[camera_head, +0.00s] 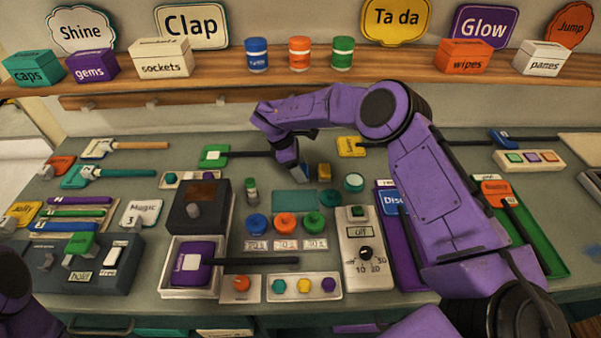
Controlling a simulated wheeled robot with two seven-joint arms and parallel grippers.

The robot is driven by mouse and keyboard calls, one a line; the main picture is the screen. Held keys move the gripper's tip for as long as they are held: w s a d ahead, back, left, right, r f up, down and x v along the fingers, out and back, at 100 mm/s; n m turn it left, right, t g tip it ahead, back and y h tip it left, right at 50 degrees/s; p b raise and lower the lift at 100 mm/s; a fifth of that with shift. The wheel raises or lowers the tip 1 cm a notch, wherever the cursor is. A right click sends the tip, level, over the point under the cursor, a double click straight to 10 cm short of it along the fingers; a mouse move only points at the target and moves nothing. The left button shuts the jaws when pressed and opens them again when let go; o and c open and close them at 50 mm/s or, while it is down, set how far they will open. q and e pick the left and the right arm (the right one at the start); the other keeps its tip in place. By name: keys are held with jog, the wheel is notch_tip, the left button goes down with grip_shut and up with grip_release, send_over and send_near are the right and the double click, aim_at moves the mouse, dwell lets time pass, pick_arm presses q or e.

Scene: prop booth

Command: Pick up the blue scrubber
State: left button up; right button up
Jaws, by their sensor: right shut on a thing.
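My right arm reaches in from the lower right, and its gripper (296,172) points down near the middle of the table. It is shut on the blue scrubber (305,170), a small blue block mostly hidden by the fingers. I cannot tell whether the scrubber touches the table. My left gripper is not in view; only a part of my left arm shows at the lower left.
A green-topped bottle (251,189) stands left of the gripper, and a teal mat (295,201) lies in front. A dark box (199,207) and a dial panel (364,250) flank the middle. A wooden shelf (200,72) runs behind.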

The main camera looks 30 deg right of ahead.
aim_at(305, 169)
jog(key=shift+w, duration=0.1)
jog(key=shift+r, duration=0.35)
notch_tip(305, 169, up, 2)
jog(key=shift+r+b, duration=0.25)
jog(key=shift+b, duration=0.5)
jog(key=s+a+r+b, duration=0.2)
jog(key=s+r+b, duration=0.4)
jog(key=s, duration=0.8)
jog(key=v, duration=0.3)
jog(key=shift+s+d+r, duration=0.15)
jog(key=shift+s+r, duration=0.05)
jog(key=shift+r, duration=0.3)
